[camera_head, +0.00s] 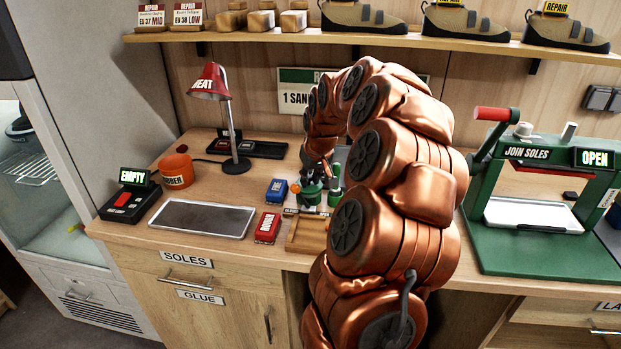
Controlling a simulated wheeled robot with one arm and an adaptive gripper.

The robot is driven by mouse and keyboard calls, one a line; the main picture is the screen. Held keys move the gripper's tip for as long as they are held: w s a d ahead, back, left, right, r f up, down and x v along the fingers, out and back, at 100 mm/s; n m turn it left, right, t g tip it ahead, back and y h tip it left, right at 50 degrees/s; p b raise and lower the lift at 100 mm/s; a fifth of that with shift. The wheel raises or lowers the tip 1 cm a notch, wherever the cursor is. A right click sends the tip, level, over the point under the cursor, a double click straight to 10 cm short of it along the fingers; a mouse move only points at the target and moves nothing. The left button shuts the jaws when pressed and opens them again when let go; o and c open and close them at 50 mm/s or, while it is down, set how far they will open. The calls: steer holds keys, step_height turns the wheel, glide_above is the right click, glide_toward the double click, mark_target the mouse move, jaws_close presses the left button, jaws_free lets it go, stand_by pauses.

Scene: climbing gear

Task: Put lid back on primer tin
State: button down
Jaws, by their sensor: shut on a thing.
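My copper-coloured arm arches over the workbench. My gripper (318,170) points down at the middle of the bench, small and partly hidden by the arm. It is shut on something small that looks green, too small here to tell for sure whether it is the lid. Just below it stand a small green tin (310,194) and, to its right, another green container (335,196). A label strip lies in front of them. I cannot tell which one is the primer tin, or whether the held thing touches either.
Near the gripper are a blue block (277,190), a red block (267,227) and a wooden tray (306,235). A grey mat (202,219), orange rubber tub (175,171) and red lamp (212,85) stand left. A green sole press (540,180) stands right. A shelf (400,40) with shoes hangs above.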

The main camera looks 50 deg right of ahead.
steer(key=c, duration=0.9)
jaws_free()
steer(key=o, duration=0.5)
steer(key=shift+c, duration=0.2)
steer(key=shift+r, duration=0.15)
steer(key=shift+r+p, duration=0.55)
steer(key=shift+r, duration=2.8)
jaws_close()
